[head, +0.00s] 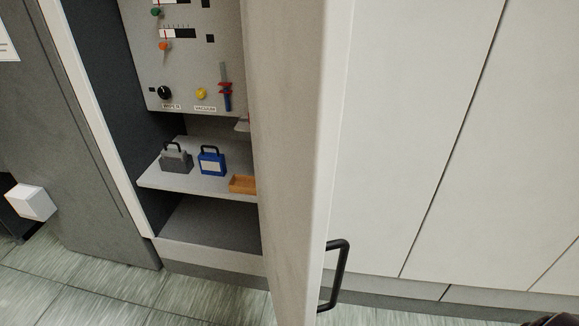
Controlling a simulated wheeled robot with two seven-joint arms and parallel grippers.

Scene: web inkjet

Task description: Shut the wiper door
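The wiper door (285,150) is a tall pale panel standing open, swung out from the cabinet towards me and seen nearly edge-on. A black bar handle (340,278) sticks out to the right from its lower part. Left of the door the cabinet interior shows, with a grey control panel (190,75); a small label under its black knob seems to start with "WIPER". Neither gripper shows clearly. Only a dark shape (555,320) is cut off in the bottom right corner, perhaps part of my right arm. Nothing touches the door or handle.
A shelf (215,190) inside the cabinet holds a grey block (176,160), a blue block (211,162) and an orange tray (243,184). A white box (31,202) juts out at the far left. Closed white panels (420,110) line the right. Tiled floor is clear below.

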